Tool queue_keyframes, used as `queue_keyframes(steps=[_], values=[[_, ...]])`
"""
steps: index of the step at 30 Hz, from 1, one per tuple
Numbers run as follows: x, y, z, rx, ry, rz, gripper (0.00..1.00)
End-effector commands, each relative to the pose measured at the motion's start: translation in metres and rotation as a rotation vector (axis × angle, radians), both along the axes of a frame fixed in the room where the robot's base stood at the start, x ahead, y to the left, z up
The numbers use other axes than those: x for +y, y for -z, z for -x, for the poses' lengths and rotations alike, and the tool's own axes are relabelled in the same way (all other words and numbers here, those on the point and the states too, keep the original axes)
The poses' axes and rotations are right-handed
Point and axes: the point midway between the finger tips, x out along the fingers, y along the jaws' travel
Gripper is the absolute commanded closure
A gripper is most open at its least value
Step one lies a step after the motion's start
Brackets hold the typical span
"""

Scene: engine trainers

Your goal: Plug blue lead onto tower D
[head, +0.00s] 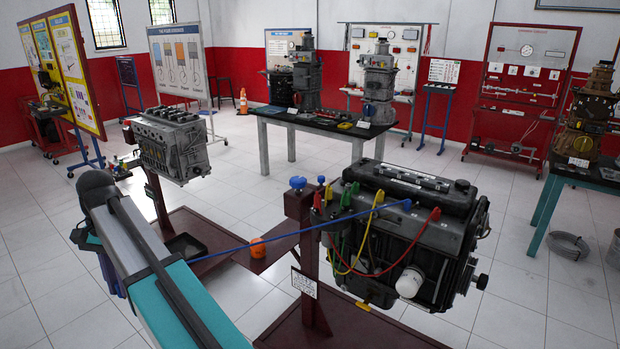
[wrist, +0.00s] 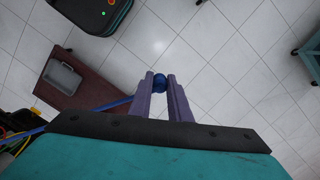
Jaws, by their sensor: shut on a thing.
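The blue lead (head: 270,240) runs from a blue plug on top of the engine (head: 420,240) leftward, slightly slack, and passes out of sight behind my arm. In the wrist view my gripper (wrist: 160,84) has its purple fingers closed on the blue lead's round blue end (wrist: 160,79), with the lead trailing left. In the head view my gripper is mostly hidden by my arm. Red, blue, yellow and green caps (head: 328,193) cluster at the engine's left end. Yellow and red leads hang at its front. I cannot read which tower is D.
A maroon stand (head: 301,240) with a blue knob and label holds the engine. Another engine (head: 172,145) stands behind my arm. The tiled floor at front right is clear.

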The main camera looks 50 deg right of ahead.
Motion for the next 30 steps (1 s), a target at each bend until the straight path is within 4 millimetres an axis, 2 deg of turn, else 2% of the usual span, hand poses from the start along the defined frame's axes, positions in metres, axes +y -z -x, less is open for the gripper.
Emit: queue_keyframes(steps=[5, 14, 23, 30], values=[[-0.051, -0.015, -0.002, -0.006, 0.176, 0.002, 1.00], [-0.146, -0.035, 0.009, -0.005, 0.507, 0.014, 1.00], [-0.238, -0.055, 0.034, -0.003, 0.835, 0.020, 1.00], [-0.309, -0.071, 0.063, -0.004, 1.097, 0.021, 1.00]])
